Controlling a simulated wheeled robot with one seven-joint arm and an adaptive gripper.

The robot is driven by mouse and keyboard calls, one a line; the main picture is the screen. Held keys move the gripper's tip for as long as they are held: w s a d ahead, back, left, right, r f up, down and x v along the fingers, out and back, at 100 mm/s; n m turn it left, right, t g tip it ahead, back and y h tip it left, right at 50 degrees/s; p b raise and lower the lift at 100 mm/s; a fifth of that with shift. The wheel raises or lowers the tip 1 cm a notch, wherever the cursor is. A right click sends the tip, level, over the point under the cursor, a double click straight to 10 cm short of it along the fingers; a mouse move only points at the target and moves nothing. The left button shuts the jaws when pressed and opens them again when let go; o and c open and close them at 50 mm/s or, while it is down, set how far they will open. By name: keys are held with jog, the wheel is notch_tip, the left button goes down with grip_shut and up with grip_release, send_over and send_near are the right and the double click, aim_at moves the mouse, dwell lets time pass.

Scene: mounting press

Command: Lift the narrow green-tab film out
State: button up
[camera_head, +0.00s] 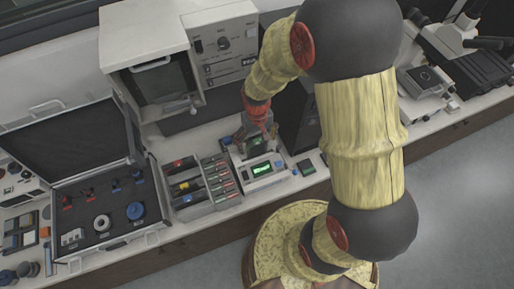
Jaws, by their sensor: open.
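My gripper (257,147) points down over the device with the lit green display (262,170), and its fingers are small and partly dark against it. It is open, and I see nothing held in it. A slotted rack (218,181) with small coloured tabs stands just left of that device. The tabs are too small for me to tell which one is the narrow green-tab film. A small dark green block (305,167) lies to the right of the device.
A grey divided tray (187,207) holding red, yellow and blue pieces stands left of the rack. An open case (100,240) is further left. A cabinet with an open front (165,85) stands behind. A microscope (465,50) is at the right.

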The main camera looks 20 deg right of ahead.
jog(key=shift+f, duration=0.6)
jog(key=shift+c, duration=0.4)
jog(key=c, duration=1.1)
jog(key=shift+c, duration=0.9)
jog(key=shift+r, duration=0.1)
notch_tip(320, 180, up, 10)
jog(key=shift+f, duration=0.1)
